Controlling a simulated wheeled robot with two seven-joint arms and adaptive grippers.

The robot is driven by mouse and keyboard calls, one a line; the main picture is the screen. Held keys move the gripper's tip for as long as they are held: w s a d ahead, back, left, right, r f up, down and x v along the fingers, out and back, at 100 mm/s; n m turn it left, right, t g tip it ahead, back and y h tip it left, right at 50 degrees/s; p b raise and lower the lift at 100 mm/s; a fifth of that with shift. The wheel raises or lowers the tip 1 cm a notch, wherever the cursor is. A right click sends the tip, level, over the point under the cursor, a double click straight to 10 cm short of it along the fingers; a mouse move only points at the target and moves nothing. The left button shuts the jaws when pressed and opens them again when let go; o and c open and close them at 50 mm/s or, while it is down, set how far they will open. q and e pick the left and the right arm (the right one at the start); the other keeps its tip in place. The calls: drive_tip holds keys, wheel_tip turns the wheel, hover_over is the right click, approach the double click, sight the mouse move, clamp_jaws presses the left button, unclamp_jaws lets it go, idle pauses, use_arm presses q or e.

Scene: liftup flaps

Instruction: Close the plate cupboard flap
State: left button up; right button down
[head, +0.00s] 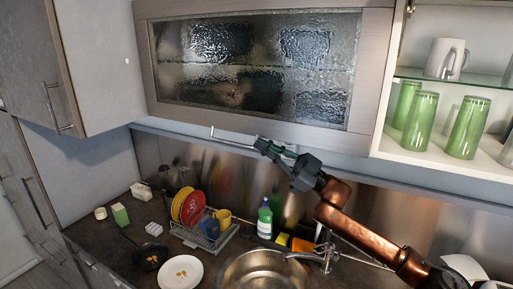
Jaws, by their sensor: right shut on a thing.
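The cupboard flap (255,122), a wood-framed panel with rippled glass, hangs at the top middle. It looks down, flat or nearly flat against its cupboard; I cannot tell whether a small gap is left. What is behind the glass is blurred. The flap's thin metal handle (225,136) runs along its lower edge. My right gripper (262,145) is at this handle, shut on it, and hides its right part. My right arm reaches up from the lower right. My left gripper is not in view.
At right, an open cupboard (421,147) holds a white mug (446,58) and green glasses (469,127). Below are a sink (240,272), tap (325,256), soap bottle (265,220) and dish rack (205,240). A grey cupboard (100,65) juts out at left.

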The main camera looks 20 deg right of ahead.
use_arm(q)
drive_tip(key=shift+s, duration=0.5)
use_arm(e)
drive_tip(key=v, duration=1.2)
drive_tip(key=shift+d, duration=0.1)
